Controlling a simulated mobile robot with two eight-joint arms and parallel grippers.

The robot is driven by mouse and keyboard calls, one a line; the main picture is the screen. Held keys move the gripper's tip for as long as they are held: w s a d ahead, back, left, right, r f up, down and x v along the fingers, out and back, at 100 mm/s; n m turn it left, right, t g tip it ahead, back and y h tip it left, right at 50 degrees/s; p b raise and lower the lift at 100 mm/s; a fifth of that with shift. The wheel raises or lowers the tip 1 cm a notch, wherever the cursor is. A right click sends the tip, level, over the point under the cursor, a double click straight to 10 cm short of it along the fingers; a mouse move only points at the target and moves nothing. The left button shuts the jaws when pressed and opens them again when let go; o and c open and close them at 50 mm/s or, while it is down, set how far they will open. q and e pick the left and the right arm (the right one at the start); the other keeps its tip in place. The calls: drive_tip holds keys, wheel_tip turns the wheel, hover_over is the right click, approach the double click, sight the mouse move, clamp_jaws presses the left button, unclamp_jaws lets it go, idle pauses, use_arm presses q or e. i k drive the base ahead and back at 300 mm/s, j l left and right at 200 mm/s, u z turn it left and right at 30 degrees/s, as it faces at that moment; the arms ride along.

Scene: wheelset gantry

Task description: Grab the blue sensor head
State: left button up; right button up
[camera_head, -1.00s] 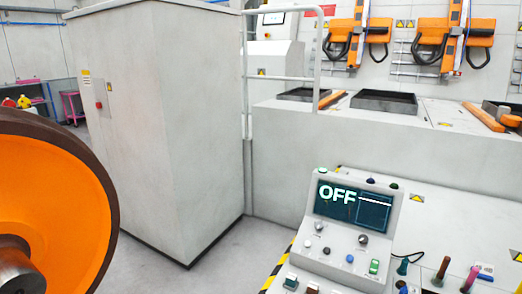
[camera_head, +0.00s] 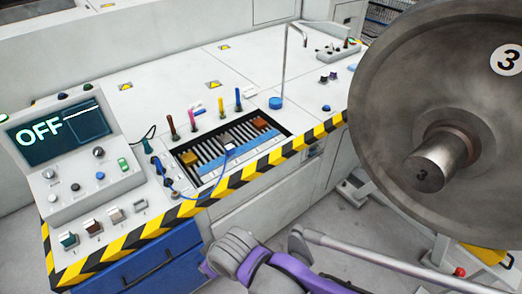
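Several small blue parts show, and I cannot tell for certain which is the blue sensor head. A blue round piece (camera_head: 275,102) sits on the bench top at the foot of a thin bent metal post. A small blue piece (camera_head: 167,182) is near the front edge beside the control panel, where a thin blue cable runs. A flat blue piece (camera_head: 230,149) lies over the slatted recess. A grey and purple part of my arm shows at the bottom middle, in front of the bench and clear of these parts. No gripper fingertips can be made out.
A control panel (camera_head: 84,150) reading OFF stands at the left. Several coloured-handled tools stand upright behind the slatted recess (camera_head: 245,140). A large grey wheel (camera_head: 400,110) marked 3, with a protruding axle end, fills the right. Yellow-black striping edges the bench, above blue drawers (camera_head: 155,262).

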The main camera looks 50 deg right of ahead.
sight(230, 151)
drive_tip(key=z, duration=1.5)
drive_tip(key=i+l+u, duration=0.15)
drive_tip(key=i+u, duration=0.2)
drive_tip(key=i+l+u, duration=0.2)
drive_tip(key=u, duration=0.15)
drive_tip(key=i+l+u, duration=0.35)
drive_tip(key=k+l, duration=0.05)
drive_tip(key=k, duration=0.05)
